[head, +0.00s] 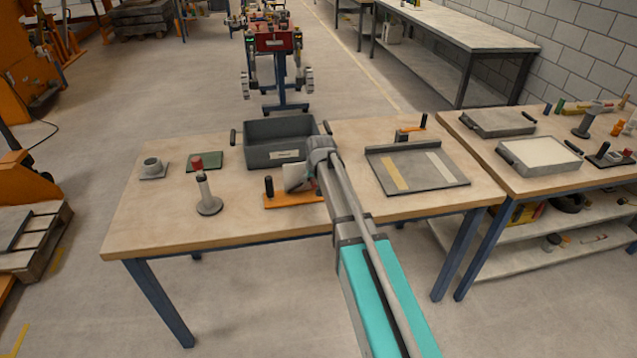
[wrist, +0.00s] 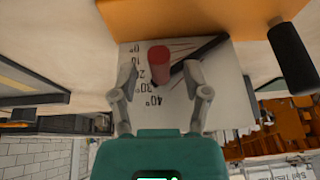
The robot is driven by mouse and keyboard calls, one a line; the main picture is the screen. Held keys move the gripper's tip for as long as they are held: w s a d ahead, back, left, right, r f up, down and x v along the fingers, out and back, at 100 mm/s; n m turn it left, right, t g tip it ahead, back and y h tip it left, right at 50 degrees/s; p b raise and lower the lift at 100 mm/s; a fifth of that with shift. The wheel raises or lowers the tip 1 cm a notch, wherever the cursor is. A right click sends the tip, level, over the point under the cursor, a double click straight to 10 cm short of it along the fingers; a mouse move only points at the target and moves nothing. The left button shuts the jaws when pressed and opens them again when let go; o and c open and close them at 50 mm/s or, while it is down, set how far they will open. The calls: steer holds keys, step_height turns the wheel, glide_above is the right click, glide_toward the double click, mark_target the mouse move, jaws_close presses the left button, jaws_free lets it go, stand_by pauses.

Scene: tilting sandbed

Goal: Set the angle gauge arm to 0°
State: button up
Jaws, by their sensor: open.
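The angle gauge has a white dial plate (head: 295,178) on an orange base (head: 290,202) near the front middle of the table, partly hidden by my arm. In the wrist view, the dial plate (wrist: 222,92) shows degree marks including 30° and 40°. A dark gauge arm (wrist: 207,50) crosses it at a slant, with a red knob (wrist: 158,64) near its lower end. I cannot read its exact angle. My gripper (wrist: 161,76) is open, its fingers on either side of the red knob with gaps visible. The head view hides its fingertips.
A black handle (wrist: 292,55) rises from the gauge base. A dark grey bin (head: 262,158) stands behind the gauge. A red-topped post (head: 205,190) stands to the left, and a flat grey tray (head: 415,172) lies to the right. The table's front left is clear.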

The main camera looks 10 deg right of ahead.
steer(key=shift+c, duration=0.3)
jaws_close()
steer(key=shift+a, duration=0.15)
